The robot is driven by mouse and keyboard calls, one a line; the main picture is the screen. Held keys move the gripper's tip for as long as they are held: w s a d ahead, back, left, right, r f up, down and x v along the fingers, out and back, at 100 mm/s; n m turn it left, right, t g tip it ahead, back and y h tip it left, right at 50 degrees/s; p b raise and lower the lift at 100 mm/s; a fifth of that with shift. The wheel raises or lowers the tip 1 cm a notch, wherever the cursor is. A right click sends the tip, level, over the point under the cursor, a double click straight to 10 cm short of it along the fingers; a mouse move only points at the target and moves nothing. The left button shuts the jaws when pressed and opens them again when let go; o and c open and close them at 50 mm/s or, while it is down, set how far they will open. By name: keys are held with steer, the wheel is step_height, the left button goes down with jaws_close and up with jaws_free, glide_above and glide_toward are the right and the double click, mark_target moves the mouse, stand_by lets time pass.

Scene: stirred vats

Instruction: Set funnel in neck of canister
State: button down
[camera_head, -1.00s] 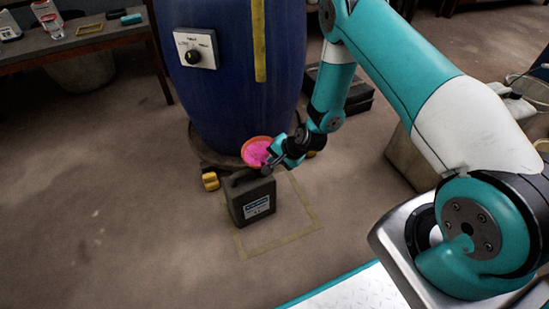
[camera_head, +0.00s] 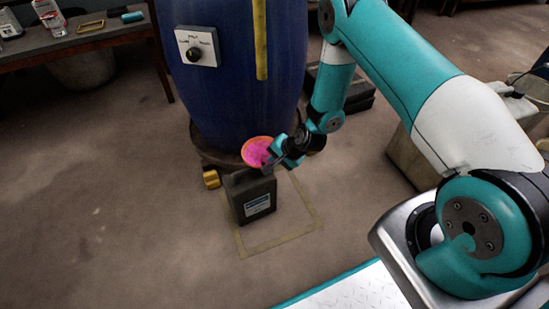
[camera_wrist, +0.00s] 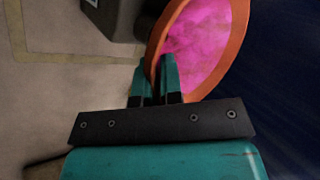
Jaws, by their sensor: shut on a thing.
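The funnel (camera_head: 256,151) has an orange rim and a bright pink inside. My gripper (camera_head: 272,160) is shut on its rim at the right side. In the wrist view the fingers (camera_wrist: 155,82) pinch the rim of the funnel (camera_wrist: 205,45). The dark grey canister (camera_head: 250,200), with a pale label, stands upright on the floor just below the funnel. Part of the canister (camera_wrist: 112,18) shows at the top of the wrist view. The funnel's spout and the canister's neck are hidden, so I cannot tell whether they meet.
A large blue vat (camera_head: 230,90) with a dial panel (camera_head: 196,46) stands close behind the funnel. A yellow floor outline (camera_head: 290,238) lies around the canister's right and front. A table (camera_head: 80,40) stands at the back left. The floor at left is clear.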

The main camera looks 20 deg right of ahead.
steer(key=shift+f, duration=0.1)
steer(key=c, duration=1.2)
jaws_free()
steer(key=p+v, duration=0.6)
steer(key=v, duration=1.1)
steer(key=s+a+r+n+g+y, duration=0.15)
steer(key=a+r+n, duration=0.35)
steer(key=r, duration=0.5)
steer(key=s+a+r+n+g, duration=0.2)
steer(key=a+r+n, duration=0.3)
steer(key=r, duration=0.5)
steer(key=s+a+r+n+g+h, duration=0.1)
steer(key=s+a+r+n, duration=0.1)
steer(key=s+r+n, duration=0.35)
steer(key=s+a+r+n+g+h, duration=0.1)
steer(key=s+a+r+n, duration=0.1)
steer(key=s+r, duration=0.7)
steer(key=r+p, duration=1)
steer(key=s+r+p, duration=0.1)
steer(key=r+p, duration=0.8)
steer(key=p, duration=0.2)
steer(key=s+r+p, duration=0.1)
steer(key=r+p, duration=0.9)
steer(key=shift+d+r, duration=0.3)
steer(key=shift+r, duration=0.05)
